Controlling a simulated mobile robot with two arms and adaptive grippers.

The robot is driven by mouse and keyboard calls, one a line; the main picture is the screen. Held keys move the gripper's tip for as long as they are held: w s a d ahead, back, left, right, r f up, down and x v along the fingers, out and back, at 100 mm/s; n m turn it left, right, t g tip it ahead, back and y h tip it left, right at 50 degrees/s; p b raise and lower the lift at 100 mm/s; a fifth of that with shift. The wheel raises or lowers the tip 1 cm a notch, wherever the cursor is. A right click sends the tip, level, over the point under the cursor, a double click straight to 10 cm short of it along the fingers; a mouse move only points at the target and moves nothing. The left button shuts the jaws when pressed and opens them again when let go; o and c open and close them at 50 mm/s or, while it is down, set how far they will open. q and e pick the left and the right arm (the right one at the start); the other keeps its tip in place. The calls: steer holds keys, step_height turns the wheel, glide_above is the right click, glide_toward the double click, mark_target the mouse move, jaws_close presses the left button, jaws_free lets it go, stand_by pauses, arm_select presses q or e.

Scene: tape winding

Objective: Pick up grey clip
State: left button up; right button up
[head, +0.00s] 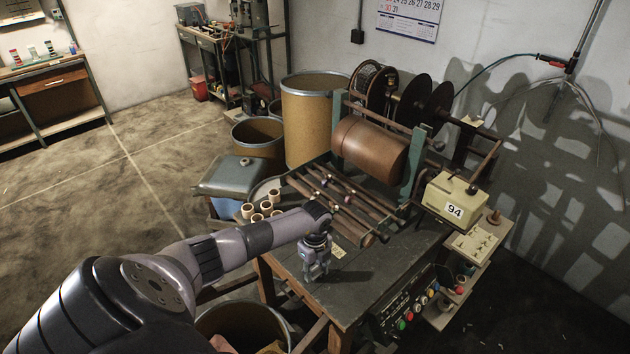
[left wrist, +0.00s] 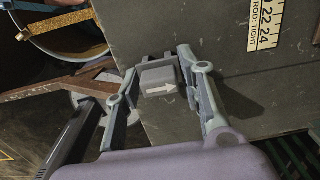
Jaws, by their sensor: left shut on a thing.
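The grey clip (left wrist: 158,81) shows in the left wrist view as a small grey block with a pale arrow-shaped mark on it. My left gripper (left wrist: 160,72) is shut on it, with one finger on each side. In the head view my left gripper (head: 316,272) points down over the left part of the dark workbench top (head: 385,262). The clip is too small and covered by the fingers to make out clearly there. I cannot tell whether it touches the bench. My right gripper is not in view.
The winding machine's copper-coloured drum (head: 370,148) and roller rack (head: 330,195) stand behind the gripper. Several small cores (head: 262,208) lie left of the rack. A ruler strip (left wrist: 266,24) lies on the bench. A control panel with buttons (head: 415,308) is at the front right.

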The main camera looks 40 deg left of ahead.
arm_select(q)
steer(key=shift+c, duration=0.7)
steer(key=shift+r, duration=0.15)
